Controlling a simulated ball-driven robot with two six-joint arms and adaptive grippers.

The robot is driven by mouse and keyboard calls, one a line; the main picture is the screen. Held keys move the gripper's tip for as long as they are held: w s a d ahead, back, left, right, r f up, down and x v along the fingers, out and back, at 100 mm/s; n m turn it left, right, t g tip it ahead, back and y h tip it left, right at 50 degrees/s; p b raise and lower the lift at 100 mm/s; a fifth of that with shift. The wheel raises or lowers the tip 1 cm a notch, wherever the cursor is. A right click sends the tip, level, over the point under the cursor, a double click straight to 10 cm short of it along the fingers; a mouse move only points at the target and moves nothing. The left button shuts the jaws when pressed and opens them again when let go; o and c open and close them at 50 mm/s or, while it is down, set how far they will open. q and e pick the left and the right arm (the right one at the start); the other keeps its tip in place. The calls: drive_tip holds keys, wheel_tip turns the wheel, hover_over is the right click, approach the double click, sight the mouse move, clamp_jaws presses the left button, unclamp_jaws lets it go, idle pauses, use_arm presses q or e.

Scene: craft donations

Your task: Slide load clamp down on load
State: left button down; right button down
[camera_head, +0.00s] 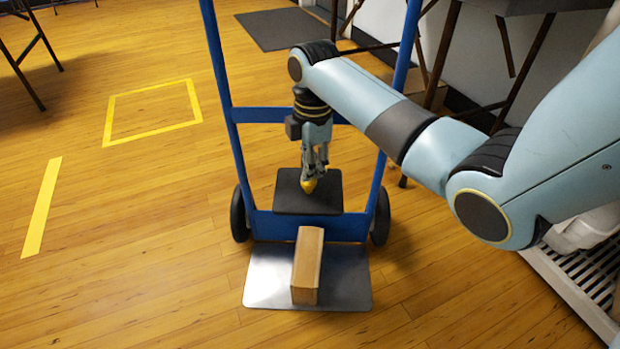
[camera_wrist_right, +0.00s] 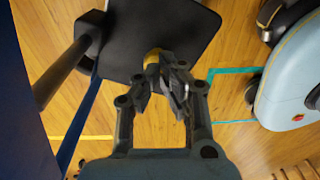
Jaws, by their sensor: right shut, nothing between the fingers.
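The load clamp is a black plate (camera_head: 308,198) between the blue rails of a hand truck, with a yellow knob (camera_head: 309,186) on it. The plate also shows in the wrist view (camera_wrist_right: 190,25), with the knob (camera_wrist_right: 153,56) near its edge. The load, a brown box (camera_head: 308,262), stands on the metal toe plate (camera_head: 267,277), apart from the clamp. My right gripper (camera_head: 315,172) points down at the knob; its fingertips (camera_wrist_right: 168,76) are shut and empty right by it. Whether they touch it is unclear. My left gripper is out of view.
The blue hand truck frame (camera_head: 221,85) has rails on both sides of my right gripper and a crossbar behind it. Yellow tape (camera_head: 42,205) marks the open wooden floor at left. A dark mat (camera_head: 290,29) and table legs are at the back.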

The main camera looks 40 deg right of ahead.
sight(311, 192)
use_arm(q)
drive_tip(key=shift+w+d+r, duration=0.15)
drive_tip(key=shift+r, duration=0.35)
use_arm(e)
drive_tip(key=shift+f, duration=0.35)
